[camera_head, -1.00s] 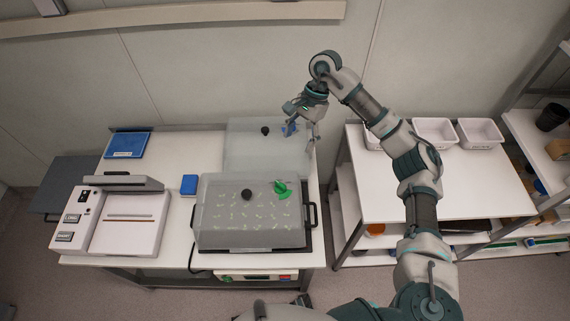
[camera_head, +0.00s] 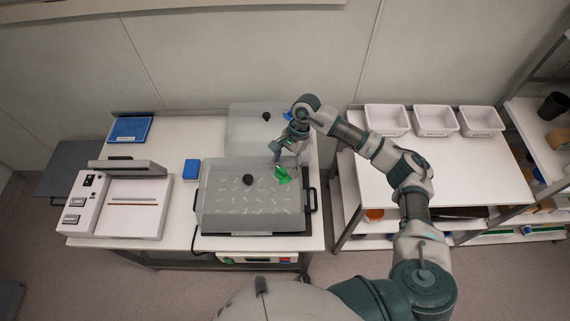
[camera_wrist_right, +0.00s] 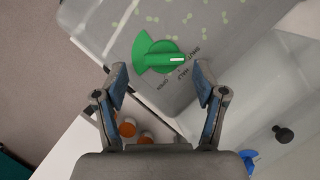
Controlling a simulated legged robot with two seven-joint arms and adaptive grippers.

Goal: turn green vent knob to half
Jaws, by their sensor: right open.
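The green vent knob (camera_head: 283,176) sits on the lid of the front clear growth chamber (camera_head: 225,208), near its back right corner. In the right wrist view the knob (camera_wrist_right: 160,56) has a white line pointing right, nearest the SHUT label (camera_wrist_right: 193,53); HALF and OPEN are printed below. My right gripper (camera_head: 279,155) is just behind and above the knob in the head view. In the right wrist view the open fingers (camera_wrist_right: 160,73) stand on either side of the knob, apart from it. My left gripper is out of view.
A black knob (camera_head: 248,180) is on the same lid. A second clear chamber (camera_head: 243,125) stands behind, with its own black knob (camera_head: 266,116). A blue box (camera_head: 192,169) and a white device (camera_head: 130,221) stand left. White bins (camera_head: 434,121) are on the right table.

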